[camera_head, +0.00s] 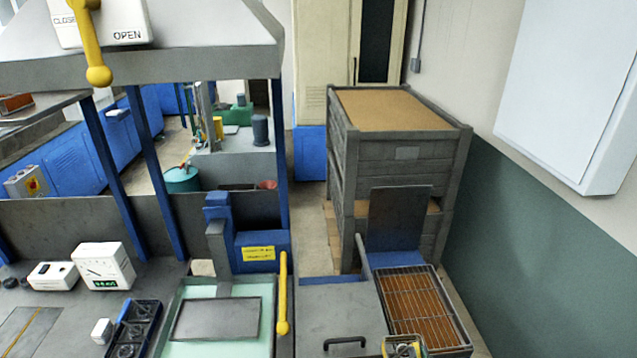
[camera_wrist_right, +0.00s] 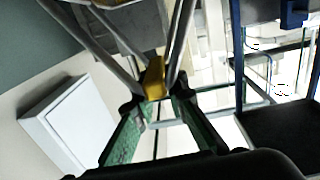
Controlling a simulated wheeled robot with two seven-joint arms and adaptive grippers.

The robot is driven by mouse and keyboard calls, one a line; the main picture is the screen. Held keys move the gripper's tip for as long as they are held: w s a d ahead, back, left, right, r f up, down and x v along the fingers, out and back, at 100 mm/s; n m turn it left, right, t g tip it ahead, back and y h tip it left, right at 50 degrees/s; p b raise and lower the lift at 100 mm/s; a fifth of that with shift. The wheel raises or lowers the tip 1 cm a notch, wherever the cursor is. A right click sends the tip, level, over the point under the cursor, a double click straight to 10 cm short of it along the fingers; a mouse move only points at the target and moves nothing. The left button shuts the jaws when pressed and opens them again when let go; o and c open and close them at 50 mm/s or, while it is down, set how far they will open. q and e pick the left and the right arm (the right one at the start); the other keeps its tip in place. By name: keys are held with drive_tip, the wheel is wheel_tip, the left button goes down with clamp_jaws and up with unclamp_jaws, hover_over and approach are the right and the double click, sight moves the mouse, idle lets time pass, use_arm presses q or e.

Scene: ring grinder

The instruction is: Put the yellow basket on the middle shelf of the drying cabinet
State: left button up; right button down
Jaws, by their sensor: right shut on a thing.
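My right gripper (camera_wrist_right: 156,95) shows in the right wrist view with its two green fingers closed on a yellow grip (camera_wrist_right: 154,78). Metal bars run from this grip toward the top of that view, like a basket handle. The basket's body is mostly out of that view. In the head view, a small yellow-and-metal piece (camera_head: 404,347) shows at the bottom edge, cut off by the frame. It looks like part of the basket and my right gripper. My left gripper is not in view. I cannot tell the drying cabinet or its middle shelf for sure.
A barred grate (camera_head: 415,303) over an orange-brown bed lies at the bottom right. A grey lid (camera_head: 338,315) with a dark handle is left of it. Behind stands a tall slatted grey box (camera_head: 400,150). A white wall box (camera_head: 570,90) hangs at right. A yellow lever (camera_head: 283,300) stands upright.

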drive_tip(key=shift+h, duration=0.3)
drive_tip(key=s+a+f, duration=0.1)
drive_tip(key=f, duration=0.1)
drive_tip(key=s+a+f+b, duration=0.1)
drive_tip(key=s+a+f, duration=0.1)
drive_tip(key=s+a+f+b, duration=0.1)
drive_tip(key=f, duration=0.1)
drive_tip(key=shift+s+a+f, duration=0.15)
drive_tip(key=shift+s+f, duration=0.05)
drive_tip(key=shift+s, duration=0.2)
